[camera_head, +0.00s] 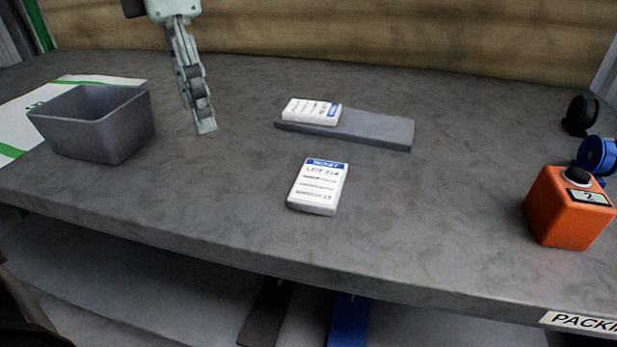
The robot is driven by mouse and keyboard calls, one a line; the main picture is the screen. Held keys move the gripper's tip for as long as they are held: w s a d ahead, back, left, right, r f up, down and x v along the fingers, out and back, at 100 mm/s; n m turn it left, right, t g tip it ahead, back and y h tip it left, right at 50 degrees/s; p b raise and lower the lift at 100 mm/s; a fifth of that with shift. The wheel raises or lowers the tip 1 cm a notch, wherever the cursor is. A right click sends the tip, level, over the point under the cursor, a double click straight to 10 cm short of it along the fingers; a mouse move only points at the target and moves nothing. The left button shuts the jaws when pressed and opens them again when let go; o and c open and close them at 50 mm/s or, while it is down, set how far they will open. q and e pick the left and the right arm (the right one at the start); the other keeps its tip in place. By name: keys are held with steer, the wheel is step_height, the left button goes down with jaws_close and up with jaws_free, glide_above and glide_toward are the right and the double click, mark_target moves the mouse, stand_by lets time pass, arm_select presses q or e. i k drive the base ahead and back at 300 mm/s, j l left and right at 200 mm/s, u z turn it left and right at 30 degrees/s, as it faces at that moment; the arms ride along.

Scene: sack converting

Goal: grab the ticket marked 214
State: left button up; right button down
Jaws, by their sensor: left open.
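A white ticket block (318,186) with a blue header lies flat on the grey bench near the front middle. Its print reads "TICKET" and a LOT number that looks like 224 or 214; the middle digit is unclear. A second white ticket block (311,111) lies turned sideways on the left end of a grey slab (375,128), and its number is too small to read. My left gripper (203,122) points down, seen edge-on, open and empty, to the left of both tickets and apart from them. My right gripper is out of view.
A grey open bin (98,127) stands at the left on a white and green sheet (22,118). An orange block (567,209) with a black knob stands at the right, near blue (597,155) and black (580,115) round items. The bench around the front ticket is clear.

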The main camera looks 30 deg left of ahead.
mark_target(317, 188)
steer(key=k+l+z, duration=0.1)
steer(key=k+z, duration=0.2)
steer(key=k, duration=0.3)
steer(key=j+z, duration=0.1)
steer(key=z, duration=0.35)
steer(key=j+z, duration=0.1)
steer(key=z, duration=0.3)
steer(key=j+z, duration=0.1)
steer(key=z, duration=0.35)
steer(key=k+j, duration=0.1)
steer(key=j, duration=0.55)
steer(key=k+j, duration=0.15)
steer(key=j, duration=0.15)
